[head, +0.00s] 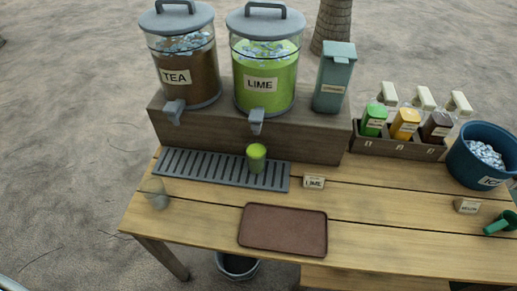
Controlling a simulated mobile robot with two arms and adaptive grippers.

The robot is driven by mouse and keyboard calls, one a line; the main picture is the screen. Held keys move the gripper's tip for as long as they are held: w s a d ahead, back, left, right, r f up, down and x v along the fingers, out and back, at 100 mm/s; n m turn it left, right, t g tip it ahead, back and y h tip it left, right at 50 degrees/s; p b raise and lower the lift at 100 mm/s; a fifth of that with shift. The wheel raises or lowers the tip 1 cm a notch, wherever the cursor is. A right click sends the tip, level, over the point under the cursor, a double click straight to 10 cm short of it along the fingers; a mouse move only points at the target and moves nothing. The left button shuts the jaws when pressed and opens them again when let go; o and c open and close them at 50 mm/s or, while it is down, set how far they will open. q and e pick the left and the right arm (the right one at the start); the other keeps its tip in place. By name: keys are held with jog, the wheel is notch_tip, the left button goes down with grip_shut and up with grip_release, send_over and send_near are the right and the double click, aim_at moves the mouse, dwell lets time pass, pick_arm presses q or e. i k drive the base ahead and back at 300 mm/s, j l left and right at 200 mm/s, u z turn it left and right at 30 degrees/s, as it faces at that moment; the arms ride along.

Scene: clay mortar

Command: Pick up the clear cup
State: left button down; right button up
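A clear cup (154,192) stands on the left end of the wooden table, just off the left end of the grey drip tray (205,168). It is see-through and looks empty. Neither of my grippers is clearly in view. A small pale piece shows in the bottom left corner, too little to identify.
A green cup (257,158) stands on the drip tray below the lime dispenser (266,88); the tea dispenser (187,75) is at its left. A brown tray (283,230) lies at the front. Bottles, an ice bucket (482,153) and a green scoop (499,223) are at right.

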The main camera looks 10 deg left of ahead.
aim_at(152, 186)
jog(key=j+u, duration=0.15)
jog(key=u, duration=0.2)
jog(key=k+j+u, duration=0.1)
jog(key=u, duration=0.2)
jog(key=j+u, duration=0.35)
jog(key=l, duration=0.1)
